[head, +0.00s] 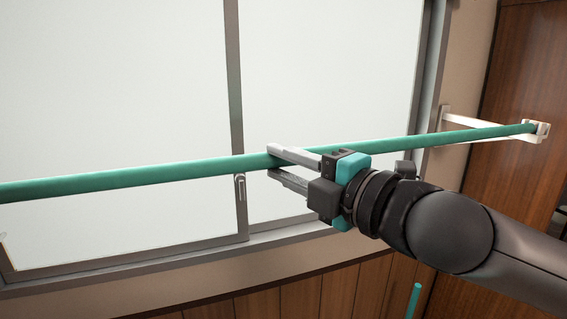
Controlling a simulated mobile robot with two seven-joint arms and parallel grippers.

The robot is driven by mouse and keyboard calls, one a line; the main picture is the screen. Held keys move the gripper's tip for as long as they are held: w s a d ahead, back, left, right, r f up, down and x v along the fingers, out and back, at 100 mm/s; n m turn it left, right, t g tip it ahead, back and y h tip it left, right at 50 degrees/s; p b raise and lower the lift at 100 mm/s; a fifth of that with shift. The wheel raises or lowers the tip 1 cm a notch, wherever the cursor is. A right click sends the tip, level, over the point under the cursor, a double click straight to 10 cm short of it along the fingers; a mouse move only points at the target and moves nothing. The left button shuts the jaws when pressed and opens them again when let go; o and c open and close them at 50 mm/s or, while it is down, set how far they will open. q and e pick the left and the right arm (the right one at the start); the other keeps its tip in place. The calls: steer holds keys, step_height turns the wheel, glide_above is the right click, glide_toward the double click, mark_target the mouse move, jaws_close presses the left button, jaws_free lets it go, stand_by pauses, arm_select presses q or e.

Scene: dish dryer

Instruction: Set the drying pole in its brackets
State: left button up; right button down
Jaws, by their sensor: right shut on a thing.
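The long green drying pole (130,178) runs across the head view from the left edge up to the right. My right gripper (271,161) is shut on it near the middle of the view, with a finger above and a finger below. The pole's right end is at the tip of a white wall bracket (543,130). I cannot tell whether it rests fully in that bracket. The pole's left end and any bracket there are out of view. My left gripper is not in view.
A window with a grey frame (236,100) and a latch (240,188) is behind the pole. Wood panelling (300,298) is below it, and a brown wooden panel (525,75) is at the right. A short green rod end (414,298) shows at the bottom.

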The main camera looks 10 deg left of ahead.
steer(key=c, duration=0.7)
jaws_free()
steer(key=shift+o, duration=0.7)
steer(key=shift+f, duration=0.15)
steer(key=shift+d, duration=0.1)
steer(key=b+v, duration=0.8)
steer(key=v, duration=0.7)
steer(key=shift+b, duration=0.35)
steer(key=shift+s, duration=0.1)
